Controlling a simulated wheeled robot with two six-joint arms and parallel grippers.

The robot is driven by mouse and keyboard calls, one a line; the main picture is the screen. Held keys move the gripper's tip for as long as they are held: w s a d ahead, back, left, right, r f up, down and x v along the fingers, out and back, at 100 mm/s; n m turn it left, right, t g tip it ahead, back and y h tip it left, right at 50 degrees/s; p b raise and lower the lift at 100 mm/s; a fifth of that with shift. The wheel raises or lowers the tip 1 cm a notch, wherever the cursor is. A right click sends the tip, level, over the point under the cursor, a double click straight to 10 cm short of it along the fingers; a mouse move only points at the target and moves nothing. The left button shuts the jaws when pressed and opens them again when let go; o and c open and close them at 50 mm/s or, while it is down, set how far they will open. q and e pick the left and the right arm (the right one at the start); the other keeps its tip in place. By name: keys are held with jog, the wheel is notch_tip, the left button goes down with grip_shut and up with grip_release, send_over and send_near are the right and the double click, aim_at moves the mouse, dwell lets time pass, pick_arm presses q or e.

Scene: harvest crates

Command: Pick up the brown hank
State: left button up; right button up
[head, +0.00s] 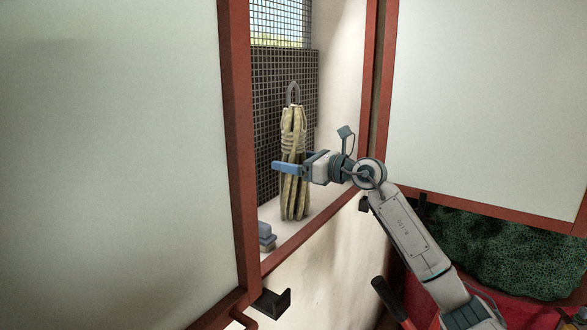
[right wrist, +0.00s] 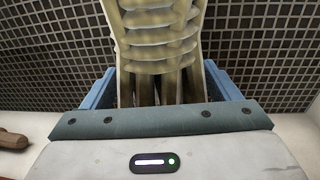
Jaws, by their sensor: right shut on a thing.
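The hank (head: 293,135) is a long tan-yellow rope bundle, wrapped near its top, upright in the window opening against the dark grid. A grey loop or hook (head: 293,93) is at its top. My right gripper (head: 291,165) reaches in from the right and is shut on the hank at about mid-height. In the right wrist view the hank (right wrist: 160,45) stands between the two blue fingers, its wrapped coils above and darker brownish strands below. Its lower end comes down close to the sill; whether it touches I cannot tell. My left gripper is not in view.
A red frame post (head: 238,130) and pale panel (head: 120,150) stand left of the opening; another pale panel (head: 480,100) is at right. A small blue-grey object (head: 266,235) sits on the sill. A black bracket (head: 270,301) juts out below. Dark green foliage (head: 500,250) is lower right.

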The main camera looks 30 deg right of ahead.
aim_at(294, 147)
jog(key=shift+r, duration=0.1)
jog(key=shift+r+b, duration=0.55)
jog(key=shift+r, duration=0.2)
jog(key=shift+r+b, duration=0.4)
jog(key=shift+r, duration=0.5)
jog(key=s+a+b, duration=0.3)
jog(key=s, duration=0.4)
jog(key=s+a+r+b, duration=0.1)
jog(key=s+a+b, duration=0.2)
jog(key=s, duration=0.5)
jog(key=shift+r+b, duration=0.25)
jog(key=shift+b, duration=0.4)
jog(key=shift+w, duration=0.1)
